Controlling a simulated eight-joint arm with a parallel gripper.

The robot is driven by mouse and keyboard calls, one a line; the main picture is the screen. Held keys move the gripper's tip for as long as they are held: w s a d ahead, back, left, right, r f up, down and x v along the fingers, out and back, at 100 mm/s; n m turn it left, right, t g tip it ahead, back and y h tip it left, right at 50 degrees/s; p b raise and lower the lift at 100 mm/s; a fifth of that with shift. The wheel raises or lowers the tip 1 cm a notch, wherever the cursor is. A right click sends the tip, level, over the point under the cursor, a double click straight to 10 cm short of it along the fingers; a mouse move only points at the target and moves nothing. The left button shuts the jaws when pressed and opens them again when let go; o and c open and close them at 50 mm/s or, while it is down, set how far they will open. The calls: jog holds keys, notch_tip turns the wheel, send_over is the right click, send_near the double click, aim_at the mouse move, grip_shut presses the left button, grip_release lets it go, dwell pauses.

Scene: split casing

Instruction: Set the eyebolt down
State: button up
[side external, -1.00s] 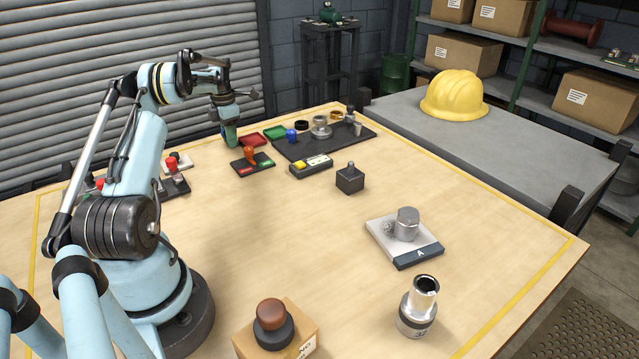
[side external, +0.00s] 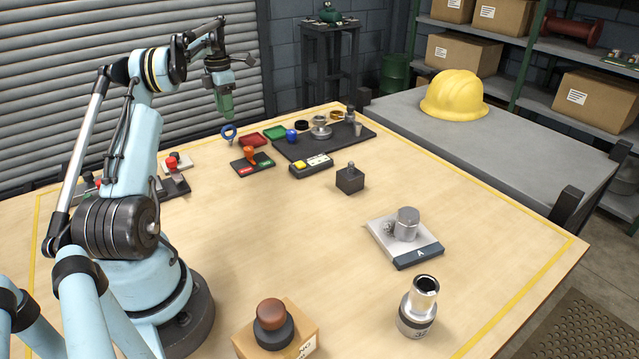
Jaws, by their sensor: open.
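The eyebolt's lower part is too small to make out.
A dark mat (side external: 345,144) with several parts lies beyond. The table's middle is clear.

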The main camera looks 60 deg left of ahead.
notch_tip(320, 180, up, 3)
jog(key=shift+f, duration=0.2)
jog(key=shift+w+d+r, duration=0.1)
jog(key=shift+r, duration=0.1)
jog(key=w+d+r+m+t+y, duration=0.1)
jog(key=w+d+r+m, duration=0.2)
jog(key=d+m, duration=0.35)
jog(key=w+d+r+m+t, duration=0.1)
jog(key=w+d+r+m, duration=0.25)
jog(key=d, duration=0.55)
jog(key=w+d+r+m+t+y, duration=0.1)
jog(key=w+d+r+m, duration=0.1)
jog(key=d+m, duration=0.5)
jog(key=s+d+f+m+t, duration=0.1)
jog(key=s+d+f+m, duration=0.1)
jog(key=d+m, duration=0.4)
jog(key=s+d+f+m+t+h, duration=0.1)
jog(key=s+d+m, duration=0.4)
jog(key=d, duration=0.5)
jog(key=s+d+f+m+t+h, duration=0.1)
jog(key=s+d+f+m+t, duration=0.1)
jog(key=d+m, duration=0.6)
notch_tip(320, 180, down, 2)
jog(key=shift+s+d+f, duration=0.1)
jog(key=shift+s+d, duration=0.35)
jog(key=shift+s, duration=0.3)
